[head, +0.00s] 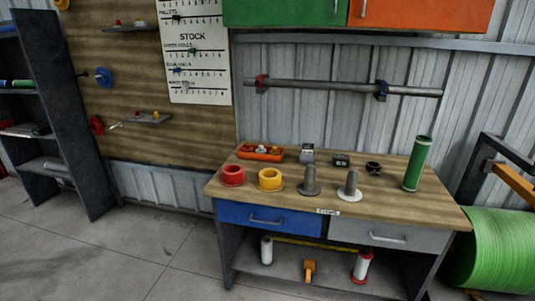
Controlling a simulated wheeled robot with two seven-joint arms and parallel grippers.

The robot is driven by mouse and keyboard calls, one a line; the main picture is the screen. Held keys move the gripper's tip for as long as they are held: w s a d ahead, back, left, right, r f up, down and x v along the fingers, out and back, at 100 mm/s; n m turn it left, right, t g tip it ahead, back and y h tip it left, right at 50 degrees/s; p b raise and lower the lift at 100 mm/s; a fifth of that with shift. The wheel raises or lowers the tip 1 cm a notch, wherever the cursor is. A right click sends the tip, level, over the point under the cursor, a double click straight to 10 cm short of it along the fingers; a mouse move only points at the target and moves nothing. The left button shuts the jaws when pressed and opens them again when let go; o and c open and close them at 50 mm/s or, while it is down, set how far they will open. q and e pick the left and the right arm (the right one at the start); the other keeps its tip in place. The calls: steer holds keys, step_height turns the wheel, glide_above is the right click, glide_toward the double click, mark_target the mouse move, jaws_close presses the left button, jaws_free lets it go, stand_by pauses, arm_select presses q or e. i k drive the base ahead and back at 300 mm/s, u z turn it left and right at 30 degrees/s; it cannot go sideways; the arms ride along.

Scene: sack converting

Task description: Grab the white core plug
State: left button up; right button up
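No plain white core plug can be singled out for sure. On the wooden workbench (225,192), a grey post with a white round base (349,194) stands right of a similar grey post (309,182) with a darker base. An orange-red tray (243,153) at the back left of the bench holds several small pieces, some pale or yellow, too small to tell apart. A red ring-shaped piece (232,175) and a yellow one (269,179) sit at the bench's front left. Neither of my grippers is in view.
A tall green tube (417,164) stands at the bench's right end. Small dark items lie along the back. Below are a blue drawer (268,219), a grey drawer (385,234) and a shelf with rolls. A large green roll (495,250) is at right. The floor at left is clear.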

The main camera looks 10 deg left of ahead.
mark_target(261, 149)
steer(key=z, duration=0.3)
steer(key=i, duration=1.85)
steer(key=u, duration=0.55)
